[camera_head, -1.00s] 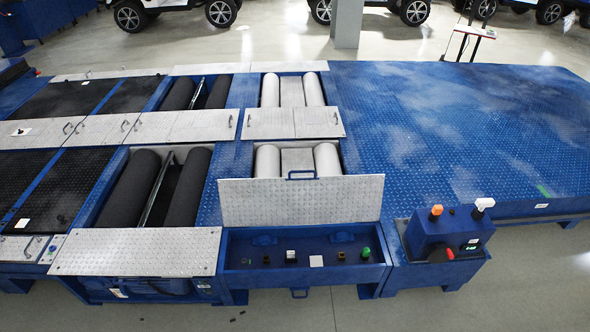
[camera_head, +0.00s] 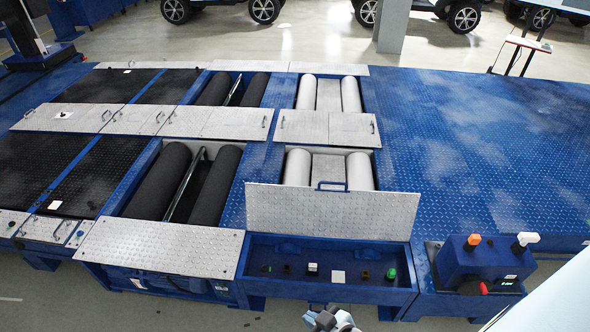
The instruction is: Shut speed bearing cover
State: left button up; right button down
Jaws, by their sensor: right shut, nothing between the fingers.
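The speed bearing cover (camera_head: 330,213) is a silver diamond-plate lid with a blue handle (camera_head: 331,186) on its upper edge. It stands raised, tilted up at the back of an open blue compartment (camera_head: 240,268). Inside the compartment are several small parts, among them a white block, a white square and a green piece. My right gripper (camera_head: 332,318) shows at the bottom edge, in front of the compartment and apart from the cover. It is shut and empty, and partly cut off by the frame. My left gripper is not in view.
Light grey rollers (camera_head: 298,168) lie behind the cover and dark rollers (camera_head: 160,183) to the left. A blue control box (camera_head: 486,262) with orange, white and red knobs stands right of the compartment. The blue deck (camera_head: 480,150) at the right is clear.

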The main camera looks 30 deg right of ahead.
aim_at(386, 216)
jog(key=i+l+u, duration=0.25)
jog(key=l, duration=0.25)
jog(key=l+u, duration=0.25)
jog(key=l, duration=1.05)
jog(key=i+u, duration=0.05)
jog(key=i, duration=0.05)
